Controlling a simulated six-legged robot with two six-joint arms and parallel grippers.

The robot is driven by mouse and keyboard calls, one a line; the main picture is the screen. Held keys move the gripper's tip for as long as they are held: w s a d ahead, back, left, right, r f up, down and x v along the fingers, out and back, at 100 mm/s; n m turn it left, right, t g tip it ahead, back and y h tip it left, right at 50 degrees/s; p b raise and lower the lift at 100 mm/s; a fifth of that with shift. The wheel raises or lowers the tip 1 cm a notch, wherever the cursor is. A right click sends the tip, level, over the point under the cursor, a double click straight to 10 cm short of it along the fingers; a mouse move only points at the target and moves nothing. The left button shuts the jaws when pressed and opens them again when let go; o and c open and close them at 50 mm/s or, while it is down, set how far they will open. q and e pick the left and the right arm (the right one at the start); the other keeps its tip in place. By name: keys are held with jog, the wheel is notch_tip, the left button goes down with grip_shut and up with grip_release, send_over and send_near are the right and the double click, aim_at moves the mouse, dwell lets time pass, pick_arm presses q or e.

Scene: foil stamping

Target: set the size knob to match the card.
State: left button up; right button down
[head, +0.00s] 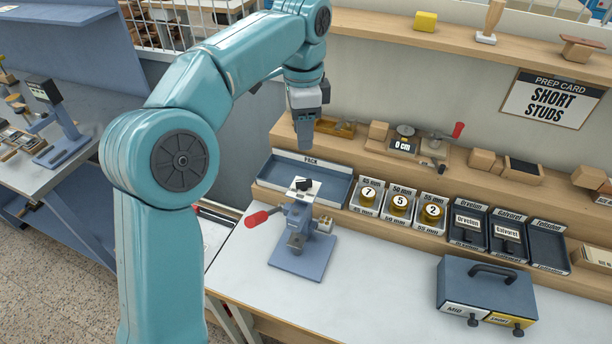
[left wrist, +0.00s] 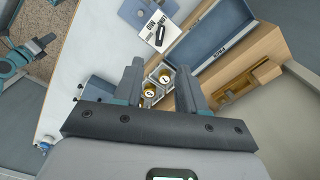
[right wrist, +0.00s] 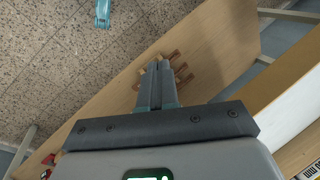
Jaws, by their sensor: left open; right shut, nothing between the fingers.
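The prep card (head: 552,99) on the back wall reads SHORT STUDS. The size knob (head: 303,184) is a small black knob on a white plate on top of the blue-grey press (head: 303,235). In the left wrist view, the knob (left wrist: 159,36) sits beside printing that seems to read MID and LONG; its exact setting is hard to tell. My left gripper (head: 306,138) hangs above and behind the press, clear of the knob. Its two fingers (left wrist: 160,88) are apart with nothing held. My right gripper (right wrist: 160,85) shows only in the right wrist view, shut and empty.
The press has a red-handled lever (head: 262,217) at its left. A blue tray (head: 310,175) lies behind it, and several numbered stud bins (head: 400,203) stand to its right. A blue-grey box (head: 487,292) with a handle stands at right. The white bench front (head: 370,300) is clear.

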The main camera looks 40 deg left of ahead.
aim_at(303, 181)
pick_arm(q)
jog(key=f, duration=1.2)
jog(key=shift+s+a+f, duration=0.15)
jog(key=shift+s+a, duration=0.05)
jog(key=shift+a, duration=0.05)
jog(key=shift+w+f, duration=0.1)
jog(key=shift+f, duration=0.2)
jog(key=shift+w+d+f, duration=0.15)
jog(key=shift+d, duration=0.1)
jog(key=shift+a, duration=0.15)
jog(key=shift+c, duration=0.9)
grip_shut()
